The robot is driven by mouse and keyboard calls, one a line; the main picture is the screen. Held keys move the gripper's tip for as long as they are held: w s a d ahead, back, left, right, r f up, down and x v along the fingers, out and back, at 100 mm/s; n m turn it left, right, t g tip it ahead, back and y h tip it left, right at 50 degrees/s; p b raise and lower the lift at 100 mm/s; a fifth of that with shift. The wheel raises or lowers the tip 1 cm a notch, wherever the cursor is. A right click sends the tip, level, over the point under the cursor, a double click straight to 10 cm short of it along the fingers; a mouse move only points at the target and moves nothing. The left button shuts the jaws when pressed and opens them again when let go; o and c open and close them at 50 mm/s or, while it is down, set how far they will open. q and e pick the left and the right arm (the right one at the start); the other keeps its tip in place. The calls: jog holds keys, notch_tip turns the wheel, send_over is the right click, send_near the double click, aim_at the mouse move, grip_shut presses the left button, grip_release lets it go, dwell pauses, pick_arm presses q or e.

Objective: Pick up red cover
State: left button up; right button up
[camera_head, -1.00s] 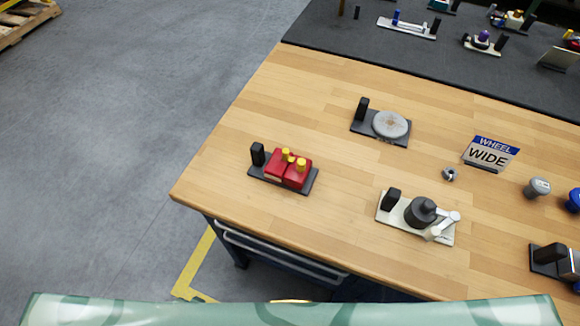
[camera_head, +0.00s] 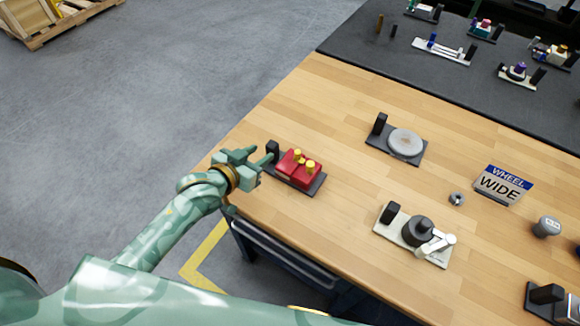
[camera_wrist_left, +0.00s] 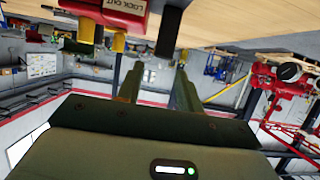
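The red cover (camera_head: 291,170) has yellow knobs on top and sits on a dark base plate (camera_head: 313,186) near the table's left edge. A black upright block (camera_head: 272,149) stands at the plate's far-left end. My left gripper (camera_head: 259,156) is just left of the cover, apart from it as far as I can tell. In the left wrist view its two fingers (camera_wrist_left: 159,72) stand apart with nothing between them. The cover (camera_wrist_left: 112,12) shows there at the top with "LOCK OUT" lettering, partly cut off. My right gripper is not in view.
A grey disc (camera_head: 405,143) on a plate stands behind the cover. A white plate with a dark grey cylinder (camera_head: 418,230) stands to the front right.

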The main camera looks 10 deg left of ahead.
aim_at(276, 143)
pick_arm(q)
jog(key=x, duration=0.4)
jog(key=shift+f+b, duration=0.1)
jog(key=shift+b, duration=0.25)
jog(key=b+x, duration=0.1)
jog(key=x, duration=0.3)
jog(key=shift+w+a+f+b, duration=0.1)
jog(key=shift+w+f+b, duration=0.05)
jog(key=shift+f+b, duration=0.2)
jog(key=shift+w+f, duration=0.1)
jog(key=shift+w, duration=0.3)
jog(key=shift+s, duration=0.1)
jog(key=shift+c, duration=0.3)
grip_shut()
